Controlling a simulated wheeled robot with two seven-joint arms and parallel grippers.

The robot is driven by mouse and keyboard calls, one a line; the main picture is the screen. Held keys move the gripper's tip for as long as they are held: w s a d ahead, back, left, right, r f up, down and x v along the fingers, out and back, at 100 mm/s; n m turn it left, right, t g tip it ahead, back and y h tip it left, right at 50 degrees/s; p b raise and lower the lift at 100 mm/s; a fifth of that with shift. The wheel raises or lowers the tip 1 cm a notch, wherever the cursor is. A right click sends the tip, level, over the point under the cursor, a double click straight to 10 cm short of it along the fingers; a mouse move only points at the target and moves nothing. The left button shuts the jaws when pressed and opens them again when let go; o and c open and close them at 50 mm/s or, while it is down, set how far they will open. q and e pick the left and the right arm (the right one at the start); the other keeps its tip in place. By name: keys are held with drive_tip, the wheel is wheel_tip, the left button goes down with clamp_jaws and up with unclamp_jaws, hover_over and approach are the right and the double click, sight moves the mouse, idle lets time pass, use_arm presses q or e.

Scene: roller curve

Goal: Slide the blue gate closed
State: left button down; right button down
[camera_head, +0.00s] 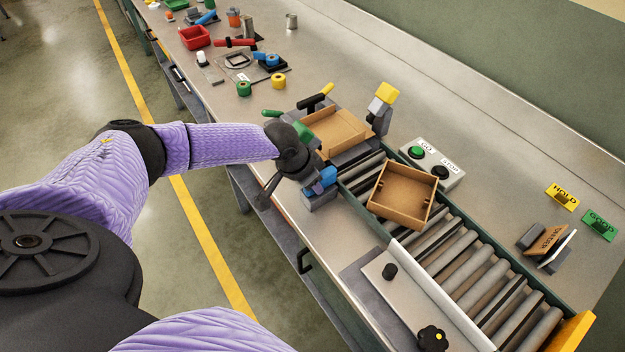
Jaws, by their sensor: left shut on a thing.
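The blue gate (325,177) shows as a small blue block on a grey mount, at the near side of the roller conveyor. My left gripper (308,180) is at the blue gate, with its dark body partly covering it. It is shut on the blue gate; the fingertips are mostly hidden. The roller conveyor (442,245) runs from the middle to the lower right. An open brown box (403,193) sits tilted across the rollers, just right of the blue gate. My right gripper is not in view.
Another brown tray (338,130) lies behind my left gripper, near a yellow-topped post (382,100). A button box (432,163) with green and black buttons stands beyond the rollers. A light plate with black knobs (405,300) lies at the near side. Small items crowd the bench's far left.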

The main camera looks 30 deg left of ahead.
sight(328, 170)
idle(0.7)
use_arm(q)
drive_tip(key=w+b, duration=0.1)
drive_tip(key=w+d, duration=0.1)
drive_tip(key=w+b, duration=0.1)
drive_tip(key=shift+w+d+f+b, duration=0.2)
drive_tip(key=shift+w+d+b, duration=0.05)
drive_tip(key=shift+w+b, duration=0.1)
drive_tip(key=shift+w+d+r, duration=0.1)
drive_tip(key=shift+r, duration=0.15)
drive_tip(key=shift+c, duration=2.2)
unclamp_jaws()
drive_tip(key=shift+w, duration=0.15)
